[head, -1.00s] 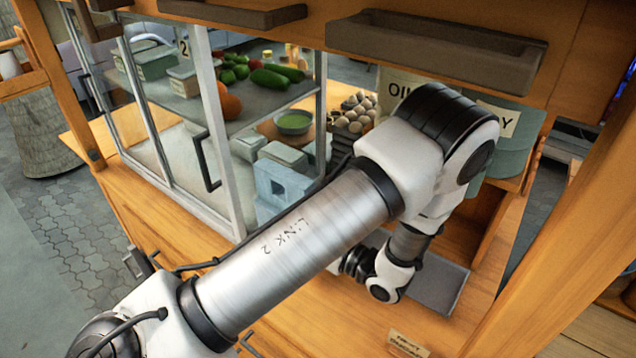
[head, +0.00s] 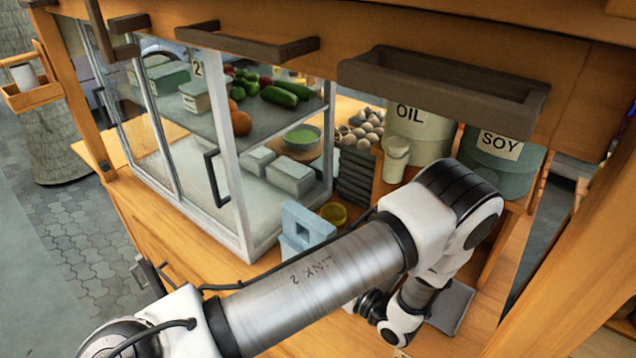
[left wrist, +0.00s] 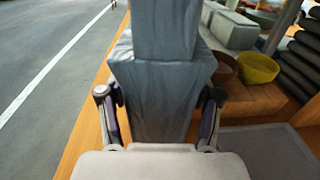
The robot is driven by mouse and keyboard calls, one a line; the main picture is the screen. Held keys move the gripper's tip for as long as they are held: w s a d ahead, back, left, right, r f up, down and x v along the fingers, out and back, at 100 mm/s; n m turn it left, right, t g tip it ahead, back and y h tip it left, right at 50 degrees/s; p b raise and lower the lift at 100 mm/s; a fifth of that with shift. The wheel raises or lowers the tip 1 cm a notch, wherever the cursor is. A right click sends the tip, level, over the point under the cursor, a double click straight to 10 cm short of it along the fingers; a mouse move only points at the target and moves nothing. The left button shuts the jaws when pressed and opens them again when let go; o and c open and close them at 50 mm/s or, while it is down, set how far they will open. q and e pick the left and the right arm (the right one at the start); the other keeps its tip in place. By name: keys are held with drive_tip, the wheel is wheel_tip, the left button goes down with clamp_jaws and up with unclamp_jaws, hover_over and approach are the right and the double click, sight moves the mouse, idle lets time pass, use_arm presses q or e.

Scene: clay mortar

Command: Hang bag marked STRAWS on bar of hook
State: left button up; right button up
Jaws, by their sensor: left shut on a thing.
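A blue-grey bag (left wrist: 160,80) fills the middle of the left wrist view. My left gripper (left wrist: 158,97) is shut on it, with one finger along each side. No STRAWS marking shows on the side facing me. A light-blue shape with an opening in its upper part (head: 305,225), apparently this bag, shows in the head view beside the cabinet's front corner. My arm hides the left gripper there. Dark brown bar-like fittings (head: 240,43) and (head: 128,22) are fixed along the top beam; I cannot tell which is the hook. My right gripper is not in view.
A glass cabinet (head: 240,185) with vegetables stands left of the bag. A yellow bowl (head: 334,213), a stack of dark trays (head: 355,180), eggs (head: 362,128) and OIL (head: 415,135) and SOY (head: 498,165) containers stand behind my arm. A dark trough (head: 445,85) hangs above.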

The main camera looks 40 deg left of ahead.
use_arm(q)
drive_tip(key=shift+f, duration=0.6)
drive_tip(key=shift+f+b, duration=0.15)
drive_tip(key=shift+b, duration=0.15)
drive_tip(key=o, duration=1.4)
